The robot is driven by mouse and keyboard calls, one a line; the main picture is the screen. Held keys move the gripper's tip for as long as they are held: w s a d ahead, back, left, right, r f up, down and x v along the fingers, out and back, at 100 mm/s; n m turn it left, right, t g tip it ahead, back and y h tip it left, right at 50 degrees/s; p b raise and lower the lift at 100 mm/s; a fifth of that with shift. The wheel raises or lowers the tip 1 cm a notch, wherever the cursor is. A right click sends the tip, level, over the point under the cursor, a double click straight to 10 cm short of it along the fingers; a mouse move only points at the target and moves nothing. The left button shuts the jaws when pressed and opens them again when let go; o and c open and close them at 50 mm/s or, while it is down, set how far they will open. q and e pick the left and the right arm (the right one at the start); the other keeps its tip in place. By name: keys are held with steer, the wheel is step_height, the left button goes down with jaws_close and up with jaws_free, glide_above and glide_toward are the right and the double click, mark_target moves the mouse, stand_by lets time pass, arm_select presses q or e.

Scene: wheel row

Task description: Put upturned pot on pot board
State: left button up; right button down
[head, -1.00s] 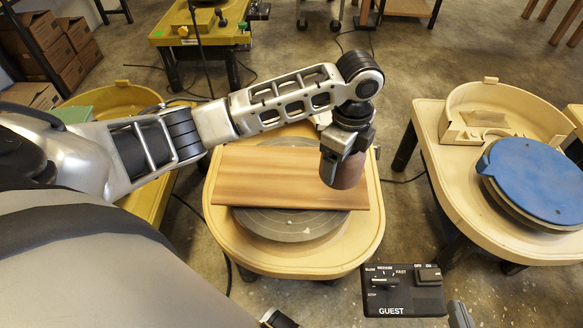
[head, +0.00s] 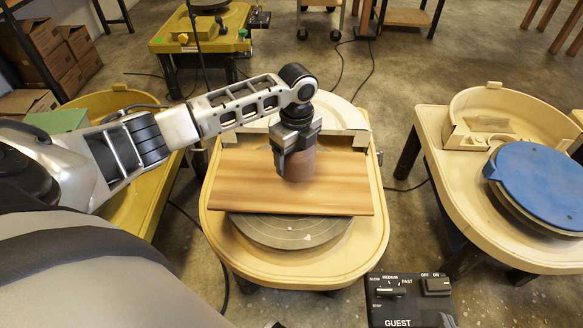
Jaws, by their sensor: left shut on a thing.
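The pot (head: 303,168) is a small brown, rounded vessel, its upper part hidden by my left gripper (head: 292,152). My left gripper points down and is shut on the pot, over the middle of the board's back half. The pot board (head: 245,190) is a wide wooden plank lying across the grey wheel head (head: 290,230) of the middle wheel. I cannot tell whether the pot's lower end touches the board. My right gripper is not in view.
The cream wheel table (head: 355,260) surrounds the wheel head. Another wheel with a blue disc (head: 545,182) stands at the right, and a yellow wheel table (head: 150,205) at the left. A black control box (head: 408,292) sits at the front. The board's front half is bare.

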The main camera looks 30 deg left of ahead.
arm_select(q)
steer(key=shift+w+a+f, duration=0.1)
steer(key=shift+a+f, duration=0.4)
steer(key=shift+f, duration=0.05)
step_height(320, 180, down, 3)
steer(key=shift+a+f+b, duration=0.1)
steer(key=shift+b, duration=0.55)
arm_select(e)
steer(key=shift+w+a+f+g, duration=0.1)
steer(key=shift+a+f+g, duration=0.1)
steer(key=shift+f, duration=0.45)
steer(key=shift+w+a+f+g, duration=0.1)
steer(key=shift+a+f, duration=0.1)
steer(key=shift+f, duration=0.4)
arm_select(q)
steer(key=o, duration=1.7)
steer(key=shift+f, duration=0.2)
steer(key=shift+o, duration=0.2)
arm_select(e)
steer(key=shift+r, duration=0.1)
